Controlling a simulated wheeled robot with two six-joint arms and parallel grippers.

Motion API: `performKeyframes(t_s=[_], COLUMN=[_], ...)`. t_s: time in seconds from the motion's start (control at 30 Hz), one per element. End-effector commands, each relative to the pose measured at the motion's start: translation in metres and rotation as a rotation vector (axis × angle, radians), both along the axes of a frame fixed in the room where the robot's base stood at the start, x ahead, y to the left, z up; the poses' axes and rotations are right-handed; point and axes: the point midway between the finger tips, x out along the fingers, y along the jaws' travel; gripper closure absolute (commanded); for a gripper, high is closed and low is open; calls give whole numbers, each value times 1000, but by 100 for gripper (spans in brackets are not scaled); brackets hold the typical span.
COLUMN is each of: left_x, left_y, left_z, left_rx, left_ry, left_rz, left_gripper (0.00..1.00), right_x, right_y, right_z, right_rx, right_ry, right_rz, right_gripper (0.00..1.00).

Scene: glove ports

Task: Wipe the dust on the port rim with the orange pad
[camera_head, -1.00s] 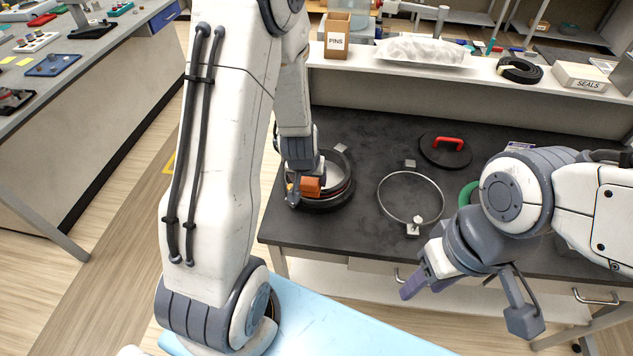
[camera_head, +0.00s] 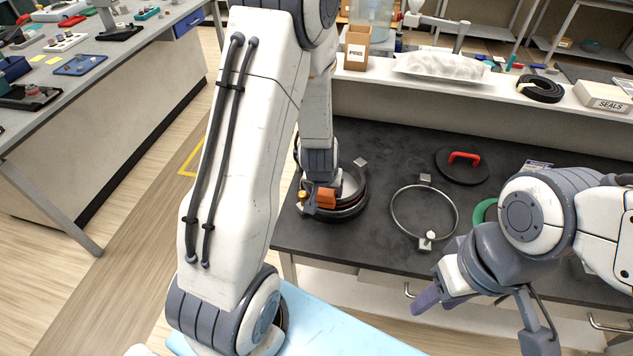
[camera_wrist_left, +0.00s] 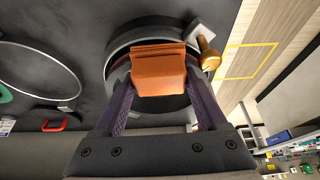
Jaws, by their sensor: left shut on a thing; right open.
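The orange pad (camera_head: 326,198) is held in my left gripper (camera_head: 318,204), over the port (camera_head: 349,209) at the left of the dark bench. In the left wrist view the orange pad (camera_wrist_left: 158,70) sits between the two fingers of my left gripper (camera_wrist_left: 158,92) and covers part of the port rim (camera_wrist_left: 122,48). Whether the pad touches the rim I cannot tell, and no dust is clearly visible. A brass knob (camera_wrist_left: 208,55) on a pale tab stands beside the port. My right gripper (camera_head: 480,322) is open and empty in front of the bench.
A metal ring clamp (camera_head: 393,222) lies right of the port. A black lid with a red handle (camera_head: 461,168) lies behind it. A green ring (camera_head: 482,212) is partly behind my right arm. The shelf holds a PINS box (camera_head: 357,50) and a SEALS box (camera_head: 604,97).

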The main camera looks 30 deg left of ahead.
Motion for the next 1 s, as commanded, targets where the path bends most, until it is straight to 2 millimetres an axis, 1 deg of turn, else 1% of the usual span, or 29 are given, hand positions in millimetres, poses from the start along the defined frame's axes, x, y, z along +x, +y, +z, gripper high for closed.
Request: performKeyframes(t_s=[0.07,0.27,0.5,0.7,1.0], left_x=[-1,2,7,13,15], left_y=[-7,-12,-32,-46,-48], left_z=[-1,-1,2,3,2], left_rx=[-1,-1,0,1,1], left_ry=[10,6,5,0,-4], left_rz=[-6,-5,-6,-5,-1], left_gripper=[78,78,78,78,78], right_x=[0,0,0,0,0], right_y=[0,0,0,0,0], right_z=[5,8,24,34,34], right_rx=[0,0,0,0,0], right_ry=[0,0,0,0,0], right_rz=[0,0,0,0,0], right_gripper=[52,52,52,52,52])
